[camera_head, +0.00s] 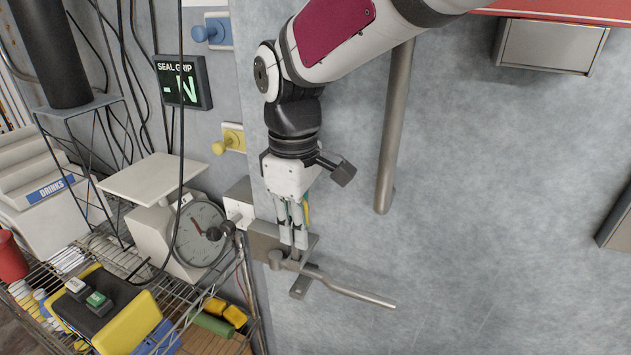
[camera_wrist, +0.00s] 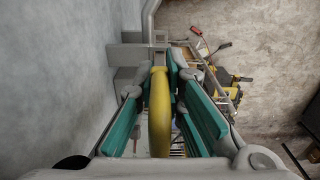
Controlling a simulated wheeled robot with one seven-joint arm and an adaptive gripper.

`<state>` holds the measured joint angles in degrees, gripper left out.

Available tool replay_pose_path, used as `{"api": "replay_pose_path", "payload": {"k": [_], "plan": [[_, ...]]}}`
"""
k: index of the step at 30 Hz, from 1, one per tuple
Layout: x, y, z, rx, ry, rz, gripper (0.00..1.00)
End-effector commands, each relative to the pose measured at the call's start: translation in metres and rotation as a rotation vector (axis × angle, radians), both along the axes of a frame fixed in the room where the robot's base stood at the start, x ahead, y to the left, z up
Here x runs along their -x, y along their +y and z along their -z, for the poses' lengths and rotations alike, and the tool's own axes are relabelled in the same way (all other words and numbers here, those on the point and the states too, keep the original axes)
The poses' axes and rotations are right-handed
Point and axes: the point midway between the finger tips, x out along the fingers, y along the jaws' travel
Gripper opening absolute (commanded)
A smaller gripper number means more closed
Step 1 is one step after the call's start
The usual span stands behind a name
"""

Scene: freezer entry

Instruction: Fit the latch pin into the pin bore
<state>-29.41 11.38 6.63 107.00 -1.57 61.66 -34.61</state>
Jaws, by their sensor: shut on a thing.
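My gripper (camera_head: 293,240) points down in front of the freezer door, just above the latch. It is shut on a yellow piece, which I take to be the latch pin (camera_wrist: 159,112). In the wrist view the yellow piece stands between the green finger pads of my gripper (camera_wrist: 160,80). In the head view only a sliver of yellow shows beside the fingers. The grey latch bracket (camera_head: 262,242) lies right at the fingertips, with the lever handle (camera_head: 350,291) running right from it. The pin bore is hidden, and I cannot tell whether the pin's end touches it.
A vertical door bar (camera_head: 396,130) stands right of my arm. A dial scale (camera_head: 200,233) and a wire shelf (camera_head: 205,290) with a yellow-black button box (camera_head: 110,305) are at left. A "SEAL GRIP" display (camera_head: 183,82) hangs behind.

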Motion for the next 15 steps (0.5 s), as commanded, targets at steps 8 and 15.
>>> {"api": "replay_pose_path", "payload": {"k": [8, 15], "plan": [[-0.0004, 0.0001, 0.0058, -0.001, 0.000, 0.000, 0.00], [-0.0002, 0.0000, 0.0104, 0.000, 0.000, 0.000, 0.00]]}}
